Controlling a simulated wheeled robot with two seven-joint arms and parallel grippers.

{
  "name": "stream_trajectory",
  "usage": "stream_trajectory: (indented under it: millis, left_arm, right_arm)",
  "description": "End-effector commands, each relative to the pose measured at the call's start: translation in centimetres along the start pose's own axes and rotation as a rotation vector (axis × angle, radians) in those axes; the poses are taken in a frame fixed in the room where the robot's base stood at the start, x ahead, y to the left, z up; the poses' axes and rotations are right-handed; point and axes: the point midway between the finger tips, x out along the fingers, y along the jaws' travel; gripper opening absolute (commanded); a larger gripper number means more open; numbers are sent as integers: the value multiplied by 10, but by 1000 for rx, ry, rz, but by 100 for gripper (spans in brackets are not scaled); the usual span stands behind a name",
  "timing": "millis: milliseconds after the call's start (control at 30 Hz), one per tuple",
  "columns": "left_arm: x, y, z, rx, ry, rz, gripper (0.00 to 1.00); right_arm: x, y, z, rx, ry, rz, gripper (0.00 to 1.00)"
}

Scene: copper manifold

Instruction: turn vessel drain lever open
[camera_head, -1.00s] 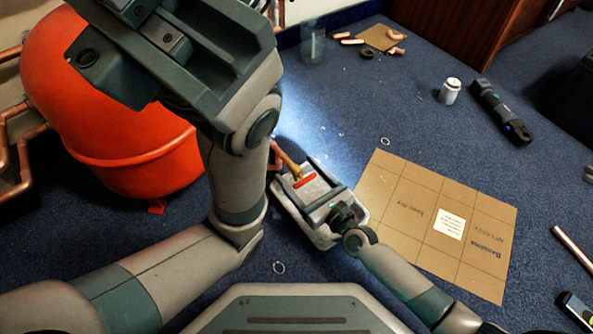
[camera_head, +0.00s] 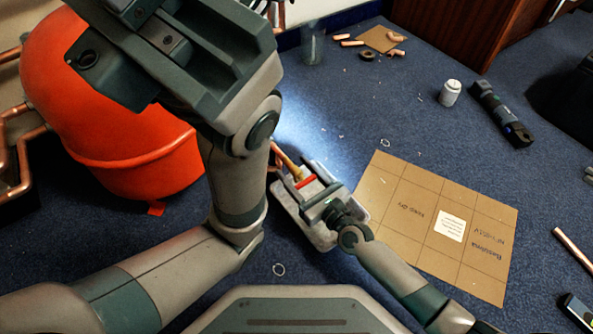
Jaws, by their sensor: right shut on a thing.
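The drain lever is a small red handle (camera_head: 305,182) beside a brass drain valve (camera_head: 289,166) on a copper pipe, in the middle of the head view. My right gripper (camera_head: 311,187) reaches it from the lower right, and its jaws are shut on the red lever. A grey tray (camera_head: 320,237) lies under the valve and the gripper. The orange-red vessel (camera_head: 115,120) stands at the left. My left arm rises across the left middle of the view; its fingers are hidden or out of view.
A flat sheet of cardboard (camera_head: 440,225) lies on the blue carpet to the right. A white can (camera_head: 450,92) and a dark tool (camera_head: 500,114) lie beyond it. A clear cup (camera_head: 312,47) and copper fittings (camera_head: 395,37) are at the back.

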Motion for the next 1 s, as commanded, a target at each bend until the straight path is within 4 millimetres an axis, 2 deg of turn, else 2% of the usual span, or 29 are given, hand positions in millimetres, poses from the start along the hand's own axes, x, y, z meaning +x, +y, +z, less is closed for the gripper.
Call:
stream_trajectory:
  millis: [267, 800, 1000]
  left_arm:
    - [1, 0, 0, 0, 1, 0, 0]
    - [4, -1, 1, 0, 3, -2, 0]
    - [4, -1, 1, 1, 3, -3, 0]
  right_arm:
    - [0, 0, 0, -103, 1, 0, 32]
    - [0, 2, -1, -485, 1, 0, 32]
    - [0, 2, -1, -573, 1, 1, 32]
